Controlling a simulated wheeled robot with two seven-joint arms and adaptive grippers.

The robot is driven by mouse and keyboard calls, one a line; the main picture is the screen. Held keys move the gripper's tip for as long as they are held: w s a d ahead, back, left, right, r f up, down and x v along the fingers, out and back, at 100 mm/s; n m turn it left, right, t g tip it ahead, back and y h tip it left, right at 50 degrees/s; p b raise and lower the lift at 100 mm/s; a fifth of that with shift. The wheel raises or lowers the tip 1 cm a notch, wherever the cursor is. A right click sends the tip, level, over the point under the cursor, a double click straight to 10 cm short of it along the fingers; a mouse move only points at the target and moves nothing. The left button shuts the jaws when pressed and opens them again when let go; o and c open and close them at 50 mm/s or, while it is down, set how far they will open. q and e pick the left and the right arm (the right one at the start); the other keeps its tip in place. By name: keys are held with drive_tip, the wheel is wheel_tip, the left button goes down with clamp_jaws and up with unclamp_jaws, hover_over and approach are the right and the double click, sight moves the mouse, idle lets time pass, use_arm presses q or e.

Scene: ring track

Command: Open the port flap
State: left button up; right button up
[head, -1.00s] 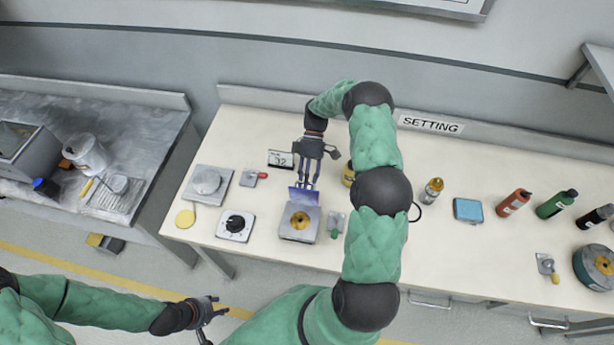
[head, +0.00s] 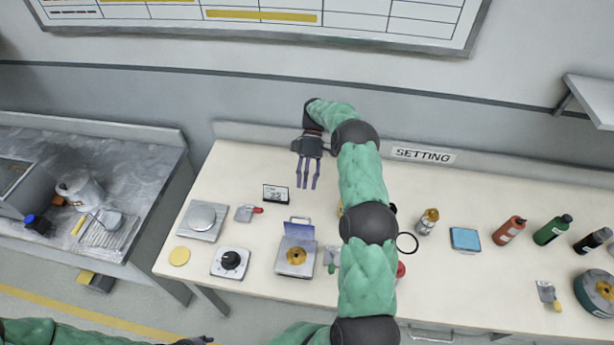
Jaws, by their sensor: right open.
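The port is a grey square box (head: 283,268) with a round brass-coloured opening (head: 297,256) on top, uncovered. Its blue-violet flap (head: 299,231) stands raised at the box's back edge, clear of the opening. My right gripper (head: 307,184) is open and empty behind the flap, its fingers pointing toward the front of the bench and apart from the flap. My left gripper (head: 196,341) shows only as a dark bit at the bottom edge, so its jaws cannot be judged.
My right arm hides part of the bench right of the port. Bottles and a blue box (head: 465,238) stand farther right.

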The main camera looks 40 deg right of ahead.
drive_tip(key=shift+v, duration=0.75)
drive_tip(key=shift+r, duration=0.1)
